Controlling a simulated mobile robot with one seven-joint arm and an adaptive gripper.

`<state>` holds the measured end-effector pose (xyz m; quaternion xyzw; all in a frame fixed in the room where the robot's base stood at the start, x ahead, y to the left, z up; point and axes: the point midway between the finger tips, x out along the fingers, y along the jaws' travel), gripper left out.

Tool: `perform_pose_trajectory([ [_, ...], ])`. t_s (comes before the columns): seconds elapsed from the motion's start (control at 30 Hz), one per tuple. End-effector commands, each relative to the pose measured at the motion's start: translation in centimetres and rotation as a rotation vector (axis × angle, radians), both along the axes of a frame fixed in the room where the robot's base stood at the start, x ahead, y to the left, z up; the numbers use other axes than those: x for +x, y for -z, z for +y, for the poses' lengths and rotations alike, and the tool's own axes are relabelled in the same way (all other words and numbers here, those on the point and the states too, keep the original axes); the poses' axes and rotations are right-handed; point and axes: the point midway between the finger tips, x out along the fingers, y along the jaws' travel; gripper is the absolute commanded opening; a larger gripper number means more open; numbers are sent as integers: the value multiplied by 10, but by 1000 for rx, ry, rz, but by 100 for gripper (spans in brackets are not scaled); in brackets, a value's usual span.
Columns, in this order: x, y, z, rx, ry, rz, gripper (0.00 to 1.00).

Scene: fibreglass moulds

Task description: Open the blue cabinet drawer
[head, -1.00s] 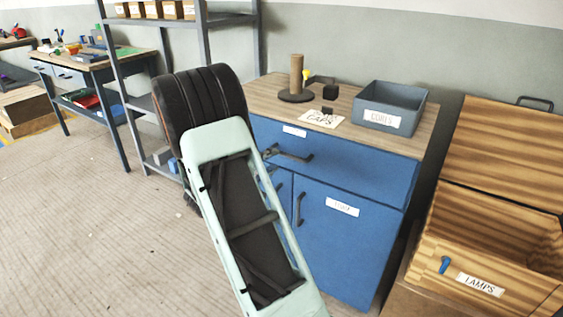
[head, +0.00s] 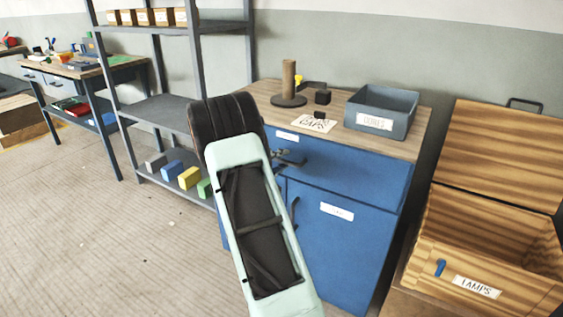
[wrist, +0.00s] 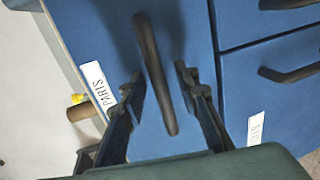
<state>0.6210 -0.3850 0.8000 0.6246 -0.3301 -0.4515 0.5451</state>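The blue cabinet (head: 345,245) stands ahead with its wide top drawer (head: 350,180) looking flush with the front. The drawer also fills much of the wrist view (wrist: 95,30), with a white PARTS label (wrist: 97,87). Its dark bar handle (wrist: 150,50) runs between the two fingers of my gripper (wrist: 159,76). My gripper is open, one finger on each side of the handle, with visible gaps. In the head view my gripper (head: 291,158) is at the handle, small and partly hidden by my arm.
On the cabinet top stand a grey bin (head: 383,110), a post on a round base (head: 289,80) and a paper label (head: 312,122). A wooden LAMPS crate (head: 475,250) sits at right. Grey shelving (head: 165,110) stands at left. Floor at left is clear.

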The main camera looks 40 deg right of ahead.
Motion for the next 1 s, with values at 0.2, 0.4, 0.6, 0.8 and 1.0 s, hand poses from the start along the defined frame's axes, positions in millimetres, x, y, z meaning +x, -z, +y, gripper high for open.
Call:
perform_pose_trajectory([
  [0.2, 0, 0, 0, 0, 0, 0, 25],
  [0.4, 0, 0, 0, 0, 0, 0, 3],
  [0.6, 0, 0, 0, 0, 0, 0, 0],
  [0.8, 0, 0, 1, 0, 0, 0, 0],
  [1.0, -1, 1, 9, 1, -2, 0, 0],
])
